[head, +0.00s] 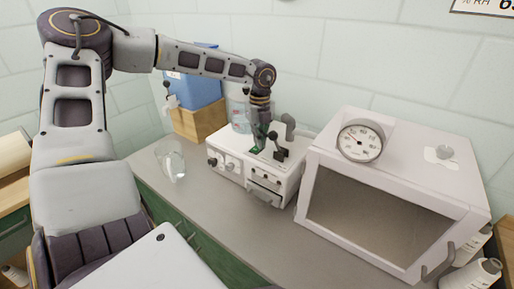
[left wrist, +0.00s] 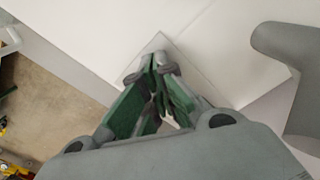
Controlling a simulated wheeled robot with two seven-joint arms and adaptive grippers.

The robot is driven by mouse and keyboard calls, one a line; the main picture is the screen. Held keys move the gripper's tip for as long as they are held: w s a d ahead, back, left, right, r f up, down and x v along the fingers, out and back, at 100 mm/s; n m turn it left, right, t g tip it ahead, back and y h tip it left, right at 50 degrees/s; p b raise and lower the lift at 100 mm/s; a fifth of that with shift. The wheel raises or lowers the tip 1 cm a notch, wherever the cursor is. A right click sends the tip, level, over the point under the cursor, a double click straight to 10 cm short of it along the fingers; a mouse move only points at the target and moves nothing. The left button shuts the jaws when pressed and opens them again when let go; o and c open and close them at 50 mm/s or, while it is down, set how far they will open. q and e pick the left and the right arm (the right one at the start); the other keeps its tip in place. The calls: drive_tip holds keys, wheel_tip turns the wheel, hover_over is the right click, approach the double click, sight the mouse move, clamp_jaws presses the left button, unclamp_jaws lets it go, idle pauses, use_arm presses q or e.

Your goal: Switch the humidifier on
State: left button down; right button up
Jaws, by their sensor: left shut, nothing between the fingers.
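A white box-shaped machine (head: 227,166), which looks like the humidifier, stands on the grey counter. It has small knobs on its front, a dark lever-like part (head: 279,152) on top and a grey bent spout (head: 289,124). A grey curved part, probably the spout, also shows in the left wrist view (left wrist: 283,62). My left gripper (head: 258,148) points down over the machine's top, beside the dark part. Its green fingers (left wrist: 157,68) are shut and empty, with the tips close to a square plate on a white surface. Contact cannot be told. My right gripper is not in view.
A white cabinet (head: 407,182) with a dial gauge (head: 360,141) and a window stands close to the right. A clear glass (head: 172,164) is at the left. A blue container (head: 197,91) on a wooden block (head: 197,122) stands behind. White bottles (head: 478,275) are at far right.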

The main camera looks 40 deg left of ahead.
use_arm(q)
drive_tip(key=shift+f, duration=0.15)
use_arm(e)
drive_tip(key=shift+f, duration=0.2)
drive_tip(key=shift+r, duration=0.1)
use_arm(q)
drive_tip(key=shift+r, duration=0.55)
drive_tip(key=shift+r+p, duration=1.2)
drive_tip(key=shift+r, duration=1.75)
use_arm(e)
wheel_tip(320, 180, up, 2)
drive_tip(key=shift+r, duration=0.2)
use_arm(q)
drive_tip(key=shift+r, duration=0.15)
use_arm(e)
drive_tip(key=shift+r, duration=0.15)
use_arm(q)
wheel_tip(320, 180, up, 9)
drive_tip(key=p, duration=0.9)
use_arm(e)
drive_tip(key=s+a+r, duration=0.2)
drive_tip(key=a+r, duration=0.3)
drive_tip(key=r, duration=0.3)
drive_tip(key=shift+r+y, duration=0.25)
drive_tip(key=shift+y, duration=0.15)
